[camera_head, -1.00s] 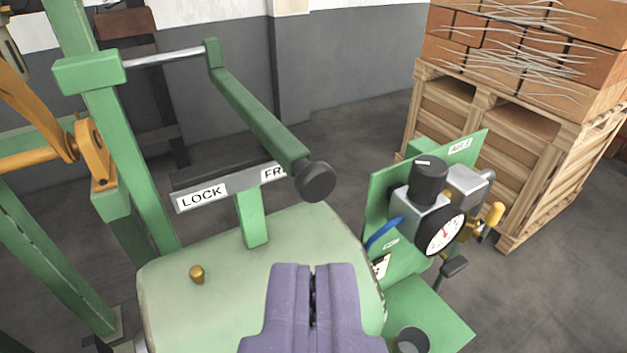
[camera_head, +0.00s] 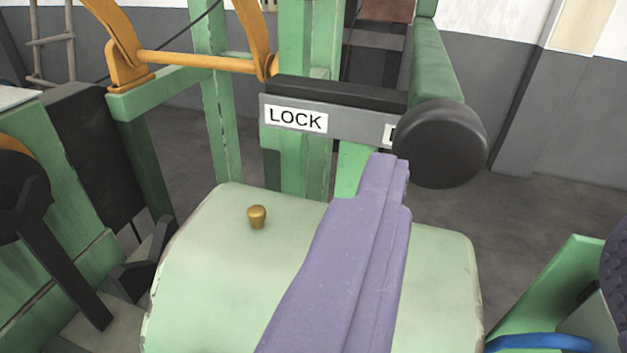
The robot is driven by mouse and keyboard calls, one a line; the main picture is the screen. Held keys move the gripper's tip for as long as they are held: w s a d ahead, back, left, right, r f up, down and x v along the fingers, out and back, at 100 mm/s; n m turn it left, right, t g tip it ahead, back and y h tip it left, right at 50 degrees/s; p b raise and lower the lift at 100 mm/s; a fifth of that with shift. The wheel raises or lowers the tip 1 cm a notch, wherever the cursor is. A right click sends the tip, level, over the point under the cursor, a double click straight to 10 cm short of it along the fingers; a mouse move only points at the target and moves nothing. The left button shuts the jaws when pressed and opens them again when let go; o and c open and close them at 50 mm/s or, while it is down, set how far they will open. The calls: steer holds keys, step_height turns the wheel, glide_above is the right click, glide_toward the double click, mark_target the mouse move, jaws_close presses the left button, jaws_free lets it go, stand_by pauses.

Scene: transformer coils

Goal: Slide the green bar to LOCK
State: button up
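The green bar (camera_head: 436,62) comes down from the top right and ends in a large round black knob (camera_head: 440,143). The knob sits at the right end of the grey label plate (camera_head: 350,127) and covers most of the label there. The white LOCK label (camera_head: 296,119) is at the plate's left end, clear of the bar. My purple gripper (camera_head: 385,162) appears shut and empty, its fingers lying close together. Its tips are just left of and below the knob in the picture. I cannot tell whether they touch it.
A pale green housing (camera_head: 230,262) with a small brass knob (camera_head: 257,216) lies below the plate. Green posts (camera_head: 305,60) and an orange handle (camera_head: 195,62) stand behind and left. A blue hose (camera_head: 540,342) and a dark ribbed knob (camera_head: 614,255) edge in at right.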

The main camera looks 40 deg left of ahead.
mark_target(441, 150)
steer(key=shift+y, duration=0.6)
steer(key=x, duration=0.4)
steer(key=a+x, duration=0.1)
steer(key=x, duration=0.2)
steer(key=shift+s+a+f, duration=0.15)
steer(key=shift+s+f, duration=0.15)
steer(key=shift+f, duration=0.05)
